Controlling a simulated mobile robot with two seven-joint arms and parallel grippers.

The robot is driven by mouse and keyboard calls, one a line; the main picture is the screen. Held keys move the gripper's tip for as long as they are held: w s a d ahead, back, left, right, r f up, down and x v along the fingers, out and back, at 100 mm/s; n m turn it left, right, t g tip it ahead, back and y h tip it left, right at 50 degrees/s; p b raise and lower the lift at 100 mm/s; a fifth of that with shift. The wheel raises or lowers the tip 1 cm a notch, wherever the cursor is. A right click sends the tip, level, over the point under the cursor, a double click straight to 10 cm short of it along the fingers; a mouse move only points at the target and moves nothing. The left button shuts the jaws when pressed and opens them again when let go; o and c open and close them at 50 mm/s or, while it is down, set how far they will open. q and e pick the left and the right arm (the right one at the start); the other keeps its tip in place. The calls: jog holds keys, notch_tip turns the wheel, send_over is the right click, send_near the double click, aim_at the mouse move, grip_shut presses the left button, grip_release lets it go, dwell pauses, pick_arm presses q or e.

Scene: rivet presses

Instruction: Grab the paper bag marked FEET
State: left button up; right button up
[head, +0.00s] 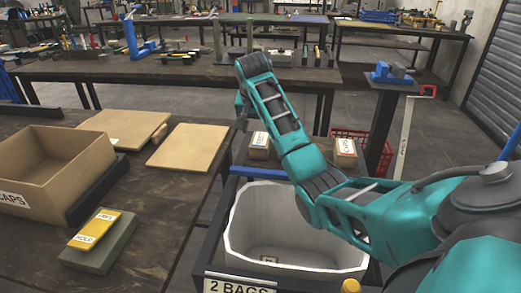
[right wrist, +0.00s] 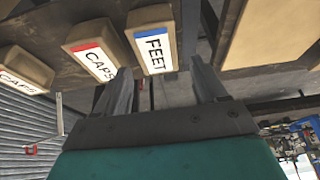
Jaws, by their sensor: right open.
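In the right wrist view the paper bag marked FEET (right wrist: 152,40), tan with a blue stripe on its white label, lies just beyond my right gripper (right wrist: 163,76). The fingers are apart and nothing is between them. To its left is a red-striped CAPS bag (right wrist: 98,50), then another CAPS bag (right wrist: 24,70). In the head view my right gripper (head: 242,112) is near a small tan bag (head: 260,146), whose label is too small to read; another bag (head: 345,152) is right of my arm. My left gripper is not in view.
A white-lined bin (head: 245,215) signed 2 BAGS stands below my right arm. A bench (head: 150,215) on the left holds a CAPS box (head: 50,165), flat boards (head: 188,147) and a yellow block (head: 95,230). A red crate (head: 382,150) is behind the bags.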

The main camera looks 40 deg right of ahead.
aim_at(260, 140)
jog(key=x, duration=0.1)
jog(key=b+x, duration=0.1)
jog(key=x, duration=0.1)
jog(key=s+x, duration=0.1)
jog(key=x, duration=0.1)
jog(key=shift+a+f+b, duration=0.2)
jog(key=shift+b, duration=0.15)
jog(key=shift+w+d+f, duration=0.15)
jog(key=shift+w+f, duration=0.05)
jog(key=shift+f, duration=0.15)
jog(key=c, duration=0.8)
